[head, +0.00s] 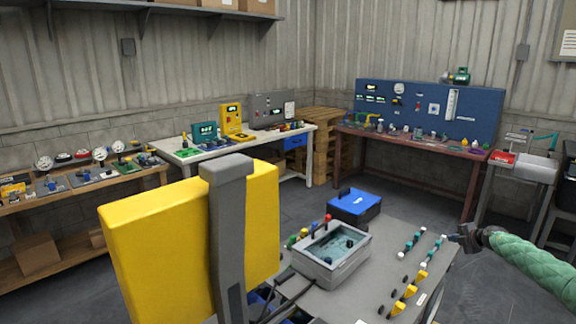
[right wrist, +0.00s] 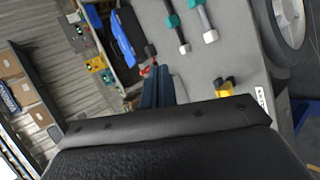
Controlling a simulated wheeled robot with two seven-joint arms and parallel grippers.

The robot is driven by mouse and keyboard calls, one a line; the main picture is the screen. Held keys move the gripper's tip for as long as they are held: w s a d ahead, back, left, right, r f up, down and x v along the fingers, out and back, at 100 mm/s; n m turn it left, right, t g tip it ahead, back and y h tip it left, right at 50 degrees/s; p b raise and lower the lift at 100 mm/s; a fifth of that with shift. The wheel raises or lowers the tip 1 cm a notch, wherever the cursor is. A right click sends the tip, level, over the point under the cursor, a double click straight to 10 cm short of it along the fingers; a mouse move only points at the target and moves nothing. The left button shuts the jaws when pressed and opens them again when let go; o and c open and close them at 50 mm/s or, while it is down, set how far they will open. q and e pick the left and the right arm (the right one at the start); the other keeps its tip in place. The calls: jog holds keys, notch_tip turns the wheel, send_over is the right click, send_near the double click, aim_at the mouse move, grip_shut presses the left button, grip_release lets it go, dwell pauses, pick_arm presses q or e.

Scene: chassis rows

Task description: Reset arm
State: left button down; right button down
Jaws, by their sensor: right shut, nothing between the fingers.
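My right gripper (head: 467,236) is at the right edge of the grey work table in the head view, at the end of a green-sleeved arm. It is shut and empty. In the right wrist view its dark fingers (right wrist: 158,88) lie together, with nothing between them. They are apart from the small green-and-white parts (right wrist: 177,24) and a yellow part (right wrist: 225,88) on the table surface. My left gripper does not show in either view.
The grey table (head: 345,295) carries a grey bin (head: 333,262), a blue box (head: 354,205), rows of small teal-and-white parts (head: 412,240) and yellow parts (head: 398,307). A large yellow block (head: 150,255) with a grey post stands at front left. Benches line the walls; floor lies between.

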jog(key=s+a+f+m+t+h, duration=0.15)
jog(key=s+a+f+m, duration=0.3)
jog(key=s+f, duration=0.45)
jog(key=s+a+f+m+t+h, duration=0.1)
jog(key=s+a+f+m+h, duration=0.2)
jog(key=s+a+f, duration=0.45)
jog(key=s+a+f+m+g+h, duration=0.15)
jog(key=s+f+g, duration=0.25)
jog(key=s, duration=1.1)
jog(key=s+f+m+g+h, duration=0.2)
jog(key=s+f+g, duration=0.1)
jog(key=s, duration=1.1)
jog(key=s+a+f+m+g+h, duration=0.15)
jog(key=s+f+g, duration=0.25)
jog(key=s, duration=1.1)
jog(key=s+a+f+m+y, duration=0.2)
jog(key=a+f, duration=0.1)
jog(key=a, duration=1.1)
jog(key=s+a+f+m+g+y, duration=0.1)
jog(key=s+a+f+m+y, duration=0.1)
jog(key=a, duration=1.3)
jog(key=s+a+f+m+y, duration=0.2)
jog(key=a+f+y, duration=0.2)
jog(key=a, duration=1.1)
notch_tip(320, 180, down, 2)
jog(key=shift+a+f, duration=0.2)
jog(key=shift+f, duration=0.05)
jog(key=shift+s+m, duration=0.1)
jog(key=shift+m, duration=0.15)
